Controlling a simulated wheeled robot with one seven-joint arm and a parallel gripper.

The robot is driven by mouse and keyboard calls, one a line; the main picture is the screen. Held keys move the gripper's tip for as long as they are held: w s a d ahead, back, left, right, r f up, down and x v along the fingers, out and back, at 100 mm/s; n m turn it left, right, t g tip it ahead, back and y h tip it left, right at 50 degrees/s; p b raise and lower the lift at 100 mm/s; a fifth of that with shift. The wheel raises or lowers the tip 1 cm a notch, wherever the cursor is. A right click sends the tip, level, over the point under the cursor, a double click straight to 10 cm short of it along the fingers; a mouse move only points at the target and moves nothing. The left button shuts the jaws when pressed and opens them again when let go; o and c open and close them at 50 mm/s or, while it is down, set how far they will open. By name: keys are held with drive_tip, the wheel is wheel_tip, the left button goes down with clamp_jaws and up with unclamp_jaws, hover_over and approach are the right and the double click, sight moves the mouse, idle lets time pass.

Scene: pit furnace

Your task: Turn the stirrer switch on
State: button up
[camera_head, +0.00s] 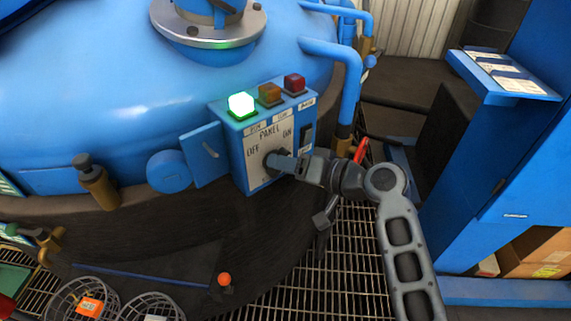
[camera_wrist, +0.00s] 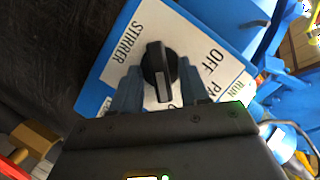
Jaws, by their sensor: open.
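The stirrer switch is a black rotary knob (camera_wrist: 158,82) on a white panel face (camera_wrist: 128,55) lettered STIRRER and OFF in the wrist view. Its raised grip runs roughly up and down there; I cannot tell surely which label it points to. In the head view the knob (camera_head: 270,158) is partly hidden behind my gripper (camera_head: 283,161), with OFF to its upper left and ON to its upper right. In the wrist view my gripper (camera_wrist: 158,68) is open, with one finger on each side of the knob. Whether the fingers touch it is unclear.
The blue control box (camera_head: 237,165) carries a lit green lamp (camera_head: 241,104), an amber lamp (camera_head: 269,94) and a red lamp (camera_head: 294,83). An open blue flap (camera_head: 206,153) stands at the left. Blue pipes (camera_head: 350,80) rise close behind.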

drive_tip(key=v, duration=0.7)
drive_tip(key=shift+s+d, duration=0.1)
drive_tip(key=shift+d, duration=0.05)
drive_tip(key=s+d+f+m+t+h, duration=0.2)
drive_tip(key=s+d+f+h, duration=0.2)
drive_tip(key=s+d+f, duration=0.45)
drive_tip(key=s+d+f+m+t+h, duration=0.3)
drive_tip(key=s+f+h, duration=0.25)
drive_tip(key=s, duration=0.65)
drive_tip(key=s+d+r+h, duration=0.25)
drive_tip(key=s+d, duration=0.25)
drive_tip(key=s, duration=0.7)
drive_tip(key=s+d+r+n+t+h, duration=0.1)
drive_tip(key=s+r+n+t, duration=0.1)
drive_tip(key=s+r, duration=0.9)
drive_tip(key=shift+d+r+n+t, duration=0.3)
drive_tip(key=shift+d+r+t, duration=0.1)
drive_tip(key=shift+r, duration=0.25)
drive_tip(key=shift+a, duration=0.15)
